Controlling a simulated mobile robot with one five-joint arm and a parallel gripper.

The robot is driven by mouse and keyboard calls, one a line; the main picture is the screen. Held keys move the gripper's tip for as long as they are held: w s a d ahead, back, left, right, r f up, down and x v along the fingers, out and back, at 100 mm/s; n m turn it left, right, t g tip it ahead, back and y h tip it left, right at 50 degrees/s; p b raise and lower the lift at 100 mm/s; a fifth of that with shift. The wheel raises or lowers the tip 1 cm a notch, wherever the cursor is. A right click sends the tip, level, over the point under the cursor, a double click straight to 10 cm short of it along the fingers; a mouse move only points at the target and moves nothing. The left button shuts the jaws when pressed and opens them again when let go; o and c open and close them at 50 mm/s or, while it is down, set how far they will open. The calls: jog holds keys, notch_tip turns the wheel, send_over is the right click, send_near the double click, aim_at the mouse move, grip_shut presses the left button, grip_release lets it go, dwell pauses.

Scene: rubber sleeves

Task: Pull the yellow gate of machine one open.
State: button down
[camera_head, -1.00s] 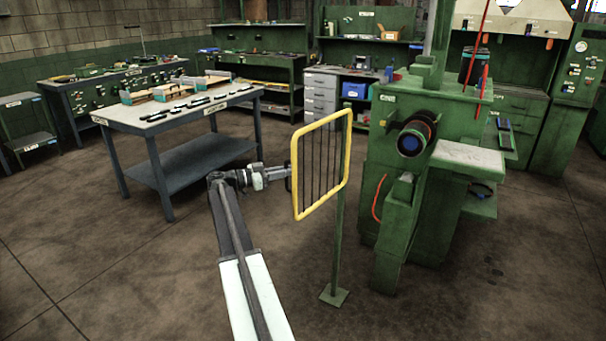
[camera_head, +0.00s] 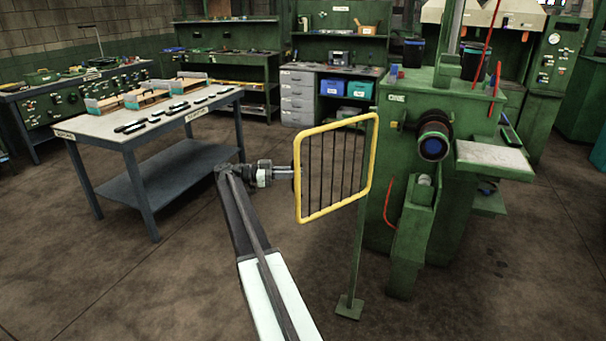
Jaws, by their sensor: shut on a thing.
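The yellow gate (camera_head: 337,208) is a yellow tube frame with thin dark upright bars. It is hinged on a green post (camera_head: 357,262) with a square foot, in front of the green machine (camera_head: 450,120). The gate stands out to the left of the post, and the machine's front is bare to its right. My gripper (camera_head: 291,173) is at the gate's left side edge, shut on it. The fingertips are small and partly hidden against the frame.
A grey-topped table (camera_head: 120,128) with trays and dark tools stands left of my arm. Workbenches with drawers (camera_head: 297,97) line the back. The brown floor (camera_head: 170,290) is clear at the front left and around the post's foot.

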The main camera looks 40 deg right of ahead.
jog(key=shift+a, duration=0.25)
jog(key=c, duration=1.5)
grip_release()
jog(key=shift+a, duration=0.1)
jog(key=shift+o, duration=0.2)
jog(key=v, duration=0.7)
jog(key=shift+w+a, duration=0.2)
jog(key=shift+w, duration=0.1)
